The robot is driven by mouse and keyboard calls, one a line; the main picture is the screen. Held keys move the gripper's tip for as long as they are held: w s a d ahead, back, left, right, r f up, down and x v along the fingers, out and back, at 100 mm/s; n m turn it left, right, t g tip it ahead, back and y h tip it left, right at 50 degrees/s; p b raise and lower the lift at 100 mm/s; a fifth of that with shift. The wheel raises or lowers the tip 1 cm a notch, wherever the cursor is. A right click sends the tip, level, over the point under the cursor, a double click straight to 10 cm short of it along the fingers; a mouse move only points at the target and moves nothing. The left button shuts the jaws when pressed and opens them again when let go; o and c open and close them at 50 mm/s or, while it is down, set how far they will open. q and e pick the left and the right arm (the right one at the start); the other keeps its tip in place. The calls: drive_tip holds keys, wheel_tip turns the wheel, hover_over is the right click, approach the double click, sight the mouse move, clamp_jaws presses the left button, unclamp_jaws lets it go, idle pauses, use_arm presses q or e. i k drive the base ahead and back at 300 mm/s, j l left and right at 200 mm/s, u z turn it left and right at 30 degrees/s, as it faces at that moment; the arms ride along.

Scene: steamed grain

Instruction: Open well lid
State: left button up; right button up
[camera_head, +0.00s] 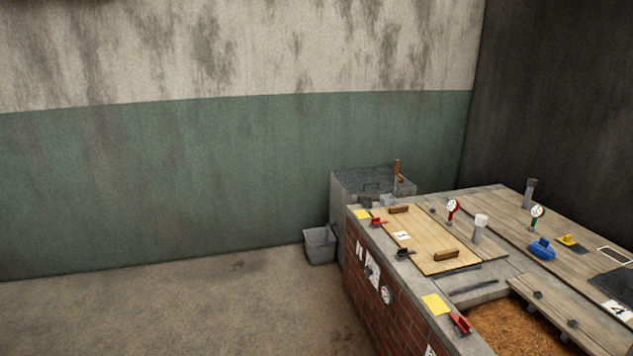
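A light wooden well lid (425,235) lies flat on top of the brick-sided bench at the right. It has two brown block handles, one at its far end (399,209) and one at its near end (446,255), and a white label (402,235). Small red (378,222) and black (404,252) clamp-like pieces sit along its left edge. Nearer, an open well (520,335) shows brown grain inside, partly cut off by the frame. Neither of my grippers is in view.
The brick bench (404,309) carries gauges, including a red one (452,209) and a green one (537,214), and a blue object (542,248). The floor at left is clear.

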sight(365, 180)
drive_tip(key=i, duration=3.35)
drive_tip(key=i+z, duration=0.2)
drive_tip(key=i, duration=0.4)
drive_tip(key=i+j+z, duration=0.15)
drive_tip(key=i, duration=0.4)
